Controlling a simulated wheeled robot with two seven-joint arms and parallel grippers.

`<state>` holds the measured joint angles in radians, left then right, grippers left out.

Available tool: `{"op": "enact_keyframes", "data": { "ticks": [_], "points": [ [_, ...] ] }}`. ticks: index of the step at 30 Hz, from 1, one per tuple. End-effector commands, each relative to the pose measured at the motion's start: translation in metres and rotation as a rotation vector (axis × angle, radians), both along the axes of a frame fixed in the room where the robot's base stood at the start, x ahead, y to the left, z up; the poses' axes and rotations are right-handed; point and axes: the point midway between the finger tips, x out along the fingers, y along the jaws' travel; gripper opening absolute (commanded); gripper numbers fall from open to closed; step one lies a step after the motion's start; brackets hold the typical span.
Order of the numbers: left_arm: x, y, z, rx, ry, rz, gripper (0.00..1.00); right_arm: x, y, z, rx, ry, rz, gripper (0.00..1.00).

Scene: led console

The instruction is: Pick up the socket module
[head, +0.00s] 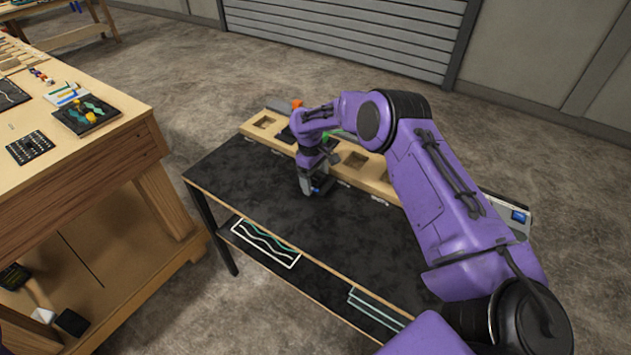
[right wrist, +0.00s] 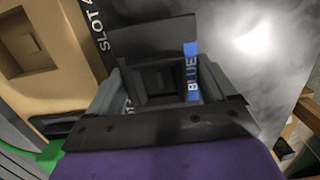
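In the head view the gripper mostly hides the module. My left gripper is not in view.
A tan board with square recesses (head: 370,177) runs along the back of the black table (head: 245,170). A green part (right wrist: 50,155) shows at the wrist view's lower left. A wooden workbench (head: 85,150) with small boards stands to the left. The black tabletop left of the gripper is clear.

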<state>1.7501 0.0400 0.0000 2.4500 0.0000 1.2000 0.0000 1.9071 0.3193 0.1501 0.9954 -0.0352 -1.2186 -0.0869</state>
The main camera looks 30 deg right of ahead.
Motion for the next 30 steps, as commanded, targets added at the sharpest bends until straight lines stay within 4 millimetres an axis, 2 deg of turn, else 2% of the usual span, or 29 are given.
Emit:
{"op": "enact_keyframes", "data": {
  "ticks": [11,14,17,24,30],
  "points": [
    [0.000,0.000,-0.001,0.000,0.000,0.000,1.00,0.001,0.000,0.004,-0.001,-0.001,0.000,0.49],
    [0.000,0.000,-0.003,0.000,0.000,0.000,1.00,0.001,0.000,0.013,-0.001,-0.003,0.000,0.49],
    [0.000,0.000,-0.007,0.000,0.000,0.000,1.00,0.001,0.000,0.032,0.000,-0.005,0.000,0.49],
    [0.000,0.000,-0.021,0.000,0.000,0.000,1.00,-0.038,0.036,0.094,-0.002,-0.005,0.003,0.49],
    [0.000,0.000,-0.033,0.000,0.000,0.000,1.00,-0.079,0.075,0.116,-0.002,-0.003,0.003,0.49]
  ]
}}
